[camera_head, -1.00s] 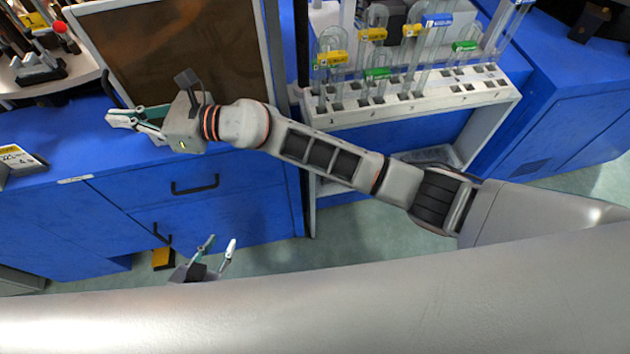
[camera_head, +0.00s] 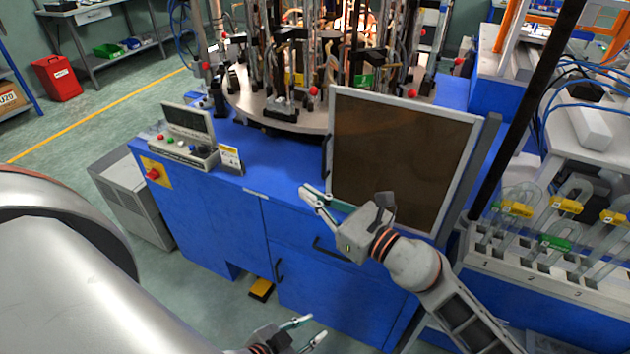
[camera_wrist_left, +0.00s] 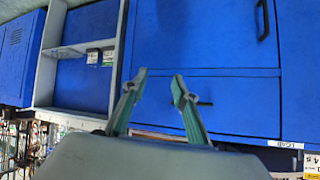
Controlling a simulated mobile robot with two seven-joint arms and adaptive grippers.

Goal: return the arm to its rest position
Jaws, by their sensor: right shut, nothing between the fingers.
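My right arm reaches in from the lower right in the head view. Its right gripper (camera_head: 316,198) is shut and empty, above the front edge of the blue cabinet (camera_head: 220,210), in front of the lower left of the framed brown panel (camera_head: 400,150). My left gripper (camera_head: 312,327) is low at the bottom edge of the head view, in front of the cabinet. Its two fingers are apart with nothing between them. In the left wrist view the left gripper (camera_wrist_left: 159,77) also shows open and empty, facing blue cabinet doors (camera_wrist_left: 200,40).
A white rack (camera_head: 530,275) with glass U-tubes stands at the right. A round machine table (camera_head: 270,112) with burners is behind the panel. A control box (camera_head: 185,150) sits on the cabinet's left. Green floor (camera_head: 200,290) is open in front.

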